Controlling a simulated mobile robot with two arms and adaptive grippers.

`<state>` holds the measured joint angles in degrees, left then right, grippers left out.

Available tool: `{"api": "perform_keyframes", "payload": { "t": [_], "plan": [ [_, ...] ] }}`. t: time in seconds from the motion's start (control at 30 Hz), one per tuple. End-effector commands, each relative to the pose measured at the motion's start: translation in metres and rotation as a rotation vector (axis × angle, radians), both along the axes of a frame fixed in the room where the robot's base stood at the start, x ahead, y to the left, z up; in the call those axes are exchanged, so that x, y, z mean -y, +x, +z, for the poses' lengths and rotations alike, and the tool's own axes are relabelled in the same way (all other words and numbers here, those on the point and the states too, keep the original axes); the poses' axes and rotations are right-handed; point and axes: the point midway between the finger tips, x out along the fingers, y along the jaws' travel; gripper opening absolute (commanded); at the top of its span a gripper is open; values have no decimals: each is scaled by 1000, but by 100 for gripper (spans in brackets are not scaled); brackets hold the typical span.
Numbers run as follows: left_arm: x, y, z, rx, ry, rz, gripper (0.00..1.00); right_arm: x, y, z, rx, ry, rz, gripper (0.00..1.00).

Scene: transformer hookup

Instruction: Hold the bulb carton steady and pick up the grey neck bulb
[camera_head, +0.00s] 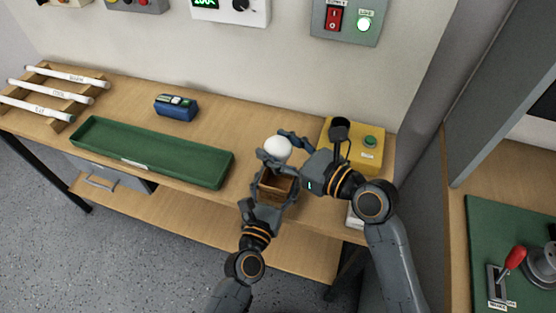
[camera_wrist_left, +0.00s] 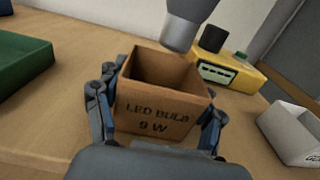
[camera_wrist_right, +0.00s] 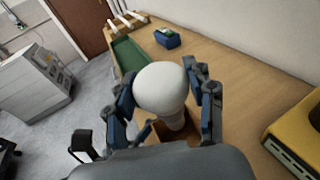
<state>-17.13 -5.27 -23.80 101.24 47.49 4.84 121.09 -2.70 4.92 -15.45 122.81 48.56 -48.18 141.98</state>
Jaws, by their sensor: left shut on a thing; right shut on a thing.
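The bulb carton (camera_head: 275,188) is an open brown box on the wooden bench, printed "LED BULB 9 W" in the left wrist view (camera_wrist_left: 152,108). My left gripper (camera_head: 262,185) is shut around the carton, one finger on each side. My right gripper (camera_head: 285,146) is shut on the bulb, which has a white globe (camera_head: 277,149). In the right wrist view the globe (camera_wrist_right: 160,88) sits between the fingers. In the left wrist view the bulb's grey neck (camera_wrist_left: 186,28) is above the carton's opening, its lower end apart from the rim. The carton looks empty where its inside shows.
A yellow box (camera_head: 352,146) with a green button and black socket stands right of the carton. A small white open box (camera_wrist_left: 292,130) is beside it. A long green tray (camera_head: 150,152), a blue device (camera_head: 176,106) and a rack of white tubes (camera_head: 55,92) are to the left.

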Motion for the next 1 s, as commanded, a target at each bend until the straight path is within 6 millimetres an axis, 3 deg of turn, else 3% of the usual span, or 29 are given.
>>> {"api": "perform_keyframes", "payload": {
  "t": [0.2, 0.47, 0.5, 0.6, 1.0],
  "plan": [
    [0, 0, 0, 0, 0, 0, 39, 0, 0, 22, 1, 1, 0, 21],
    [0, 0, 0, 0, 0, 0, 39, 0, 0, 23, -1, 1, 0, 21],
    [0, 0, 0, 0, 0, 0, 77, 0, 0, 23, -1, 1, 0, 21],
    [0, 0, 0, 0, 0, 0, 95, 0, 0, 23, -1, 1, 0, 21],
    [-1, -3, 0, -1, 0, 0, 95, 0, 0, 22, -1, 1, 0, 21]
  ]
}}
